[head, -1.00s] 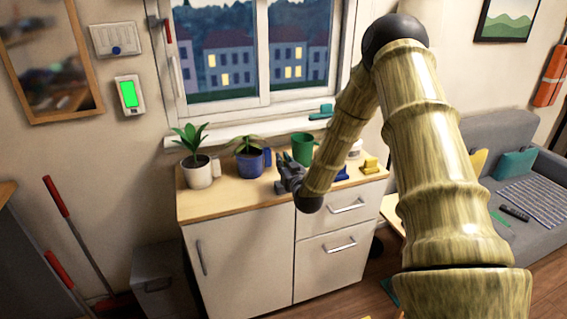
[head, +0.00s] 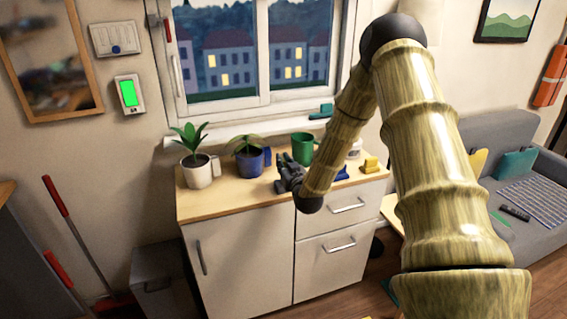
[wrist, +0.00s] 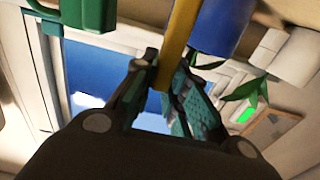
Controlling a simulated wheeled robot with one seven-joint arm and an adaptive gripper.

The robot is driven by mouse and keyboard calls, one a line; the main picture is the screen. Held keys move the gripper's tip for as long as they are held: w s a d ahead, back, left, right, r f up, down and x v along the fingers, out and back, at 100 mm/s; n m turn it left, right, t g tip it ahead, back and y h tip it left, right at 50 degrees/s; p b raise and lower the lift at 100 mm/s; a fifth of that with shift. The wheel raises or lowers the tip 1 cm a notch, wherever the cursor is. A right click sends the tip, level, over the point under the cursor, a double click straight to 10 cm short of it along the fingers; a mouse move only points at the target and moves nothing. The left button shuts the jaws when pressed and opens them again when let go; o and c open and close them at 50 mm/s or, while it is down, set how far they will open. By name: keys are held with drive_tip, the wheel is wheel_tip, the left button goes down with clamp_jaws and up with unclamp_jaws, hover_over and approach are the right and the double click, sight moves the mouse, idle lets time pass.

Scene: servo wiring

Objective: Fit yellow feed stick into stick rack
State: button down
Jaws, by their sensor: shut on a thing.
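My gripper (wrist: 163,72) is shut on the yellow feed stick (wrist: 179,38) in the wrist view. The stick runs from between the fingertips up past the top edge of the picture, so its far end is out of view. In the head view my gripper (head: 284,178) is over the cabinet top, in front of the blue plant pot and the green mug. The stick cannot be made out there. I cannot pick out the stick rack with certainty in either view.
The cabinet top (head: 235,200) carries a white plant pot (head: 198,174), a blue plant pot (head: 249,165), a green mug (head: 302,149) and a small yellow object (head: 370,165). The blue pot and mug are close to my gripper. The front left of the top is clear.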

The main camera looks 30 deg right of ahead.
drive_tip(key=shift+f+b, duration=1.25)
drive_tip(key=shift+f, duration=0.6)
drive_tip(key=c, duration=1.3)
unclamp_jaws()
drive_tip(key=shift+c, duration=0.2)
drive_tip(key=v, duration=1.2)
drive_tip(key=shift+d, duration=0.1)
